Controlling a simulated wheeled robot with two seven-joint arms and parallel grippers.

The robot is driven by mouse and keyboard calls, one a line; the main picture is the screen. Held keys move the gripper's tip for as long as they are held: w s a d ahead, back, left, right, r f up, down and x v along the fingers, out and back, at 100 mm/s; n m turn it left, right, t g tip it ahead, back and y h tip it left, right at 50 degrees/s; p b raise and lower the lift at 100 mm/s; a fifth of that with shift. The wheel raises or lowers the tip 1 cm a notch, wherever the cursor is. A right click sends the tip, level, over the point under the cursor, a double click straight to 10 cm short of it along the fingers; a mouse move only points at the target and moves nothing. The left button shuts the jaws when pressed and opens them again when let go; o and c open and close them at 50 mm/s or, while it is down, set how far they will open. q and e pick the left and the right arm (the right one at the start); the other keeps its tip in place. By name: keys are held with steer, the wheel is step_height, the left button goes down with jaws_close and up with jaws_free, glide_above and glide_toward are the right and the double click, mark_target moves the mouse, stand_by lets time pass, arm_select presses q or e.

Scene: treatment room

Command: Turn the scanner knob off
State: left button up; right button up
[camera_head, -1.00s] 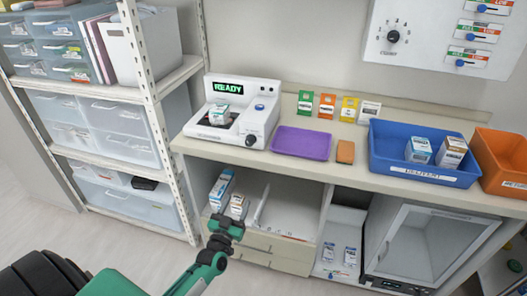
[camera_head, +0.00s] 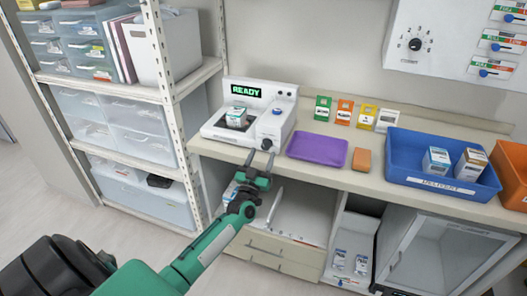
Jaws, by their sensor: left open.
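The white scanner (camera_head: 232,131) stands on the counter, with a green READY display (camera_head: 246,91) and a small box (camera_head: 236,117) on its dark plate. Its dark knob (camera_head: 267,144) is on the front at the right; its exact setting is too small to read. A blue button (camera_head: 276,112) sits above it. My left gripper (camera_head: 260,156) is open and empty, its fingers pointing up just below the knob. I cannot tell whether a finger touches the knob. My right gripper is not in view.
A purple tray (camera_head: 317,150) and an orange block (camera_head: 363,160) lie right of the scanner. A blue bin (camera_head: 405,172) with two boxes stands farther right. The counter edge and open shelf are beneath my gripper. A shelving rack (camera_head: 176,110) stands at left.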

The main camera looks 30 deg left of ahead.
mark_target(266, 145)
arm_select(q)
steer(key=shift+x, duration=0.9)
steer(key=shift+w+r, duration=0.1)
steer(key=shift+w, duration=0.15)
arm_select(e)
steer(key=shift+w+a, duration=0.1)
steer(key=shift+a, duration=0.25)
arm_select(q)
steer(key=shift+c, duration=0.4)
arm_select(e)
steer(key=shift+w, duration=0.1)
